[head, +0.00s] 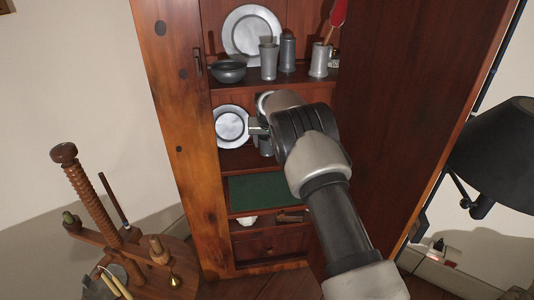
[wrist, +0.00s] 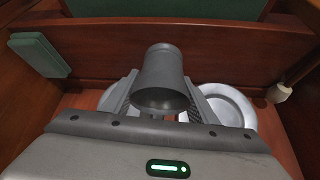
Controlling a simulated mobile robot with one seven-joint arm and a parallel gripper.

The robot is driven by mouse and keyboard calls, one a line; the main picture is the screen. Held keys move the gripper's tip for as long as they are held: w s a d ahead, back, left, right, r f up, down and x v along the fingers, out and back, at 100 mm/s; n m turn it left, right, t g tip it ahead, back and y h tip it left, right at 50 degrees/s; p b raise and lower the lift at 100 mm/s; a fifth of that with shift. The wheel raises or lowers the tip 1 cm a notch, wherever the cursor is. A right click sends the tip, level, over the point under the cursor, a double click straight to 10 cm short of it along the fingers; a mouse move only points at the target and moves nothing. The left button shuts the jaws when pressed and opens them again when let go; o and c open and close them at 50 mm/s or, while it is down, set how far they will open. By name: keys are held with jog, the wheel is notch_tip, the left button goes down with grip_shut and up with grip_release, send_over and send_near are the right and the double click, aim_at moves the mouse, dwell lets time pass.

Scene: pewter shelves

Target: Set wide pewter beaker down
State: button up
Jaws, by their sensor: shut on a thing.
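The wide pewter beaker (wrist: 161,78) is a plain grey cup. In the wrist view it sits between the two fingers of my gripper (wrist: 160,97), which is shut on it. Its open rim faces the wrist camera. In the head view my gripper (head: 258,128) is inside the middle bay of the cupboard, in front of the shelf's right part. My arm hides most of that bay there, so I cannot tell whether the beaker's base touches the shelf.
A pewter plate (head: 231,127) leans at the left of the middle bay; a plate shows beside the right finger (wrist: 222,106). The upper shelf holds a bowl (head: 228,71), tall beakers (head: 269,61) and a large plate (head: 252,33). The cupboard's wooden side (head: 405,110) bounds the right.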

aim_at(267, 160)
notch_tip(267, 160, down, 5)
jog(key=shift+r+b, duration=0.2)
jog(key=shift+b, duration=0.4)
jog(key=shift+w+f, duration=0.1)
jog(key=shift+w, duration=0.15)
jog(key=shift+f+b, duration=0.2)
jog(key=shift+b, duration=0.1)
jog(key=o, duration=1.2)
